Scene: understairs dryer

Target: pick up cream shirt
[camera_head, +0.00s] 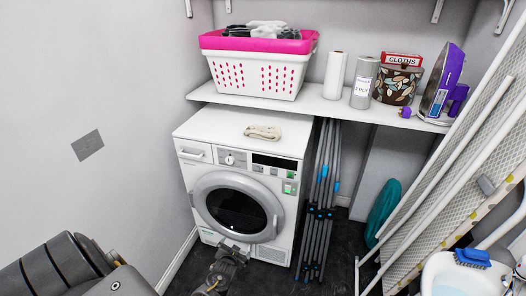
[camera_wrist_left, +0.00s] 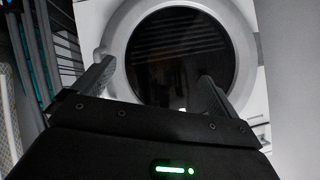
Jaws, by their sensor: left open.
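The cream shirt (camera_head: 263,132) is a small folded bundle lying flat on top of the white dryer (camera_head: 240,170), near the middle of its top. My left gripper (camera_head: 232,252) is low in front of the dryer, near the bottom of its round door, well below the shirt. In the left wrist view, my left gripper (camera_wrist_left: 157,69) is open and empty, with its fingers spread before the dark door glass (camera_wrist_left: 185,60). The shirt is not in the left wrist view. My right gripper is not in view.
A shelf (camera_head: 335,105) above holds a pink and white basket (camera_head: 258,70), paper rolls, a patterned pot (camera_head: 397,84) and a purple iron (camera_head: 440,85). Folded grey poles (camera_head: 318,200) stand right of the dryer. An ironing board (camera_head: 470,160) leans at the right. The dryer top around the shirt is clear.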

